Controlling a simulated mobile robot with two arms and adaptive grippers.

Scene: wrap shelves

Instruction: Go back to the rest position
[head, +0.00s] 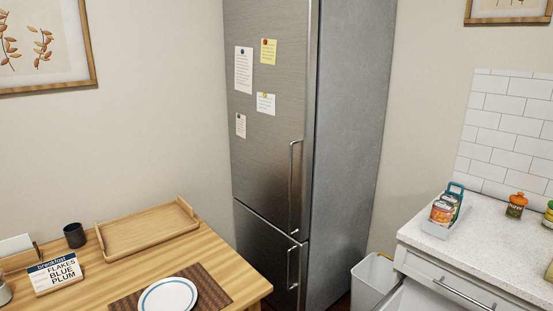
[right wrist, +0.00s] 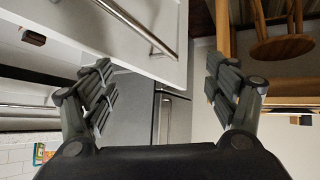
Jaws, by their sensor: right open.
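My right gripper (right wrist: 158,92) shows in the right wrist view with its two dark fingers spread wide apart and nothing between them. Beyond the fingers are a white drawer front with a metal bar handle (right wrist: 135,28) and the grey fridge (right wrist: 172,118). Neither gripper shows in the head view, and my left gripper is in no view.
The wooden table (head: 221,262) at left holds a tray (head: 150,238), a plate (head: 168,296), a dark cup (head: 75,235) and a sign (head: 56,275). The tall fridge (head: 270,150) stands centre. A white bin (head: 373,283) stands beside the counter (head: 480,251) at right.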

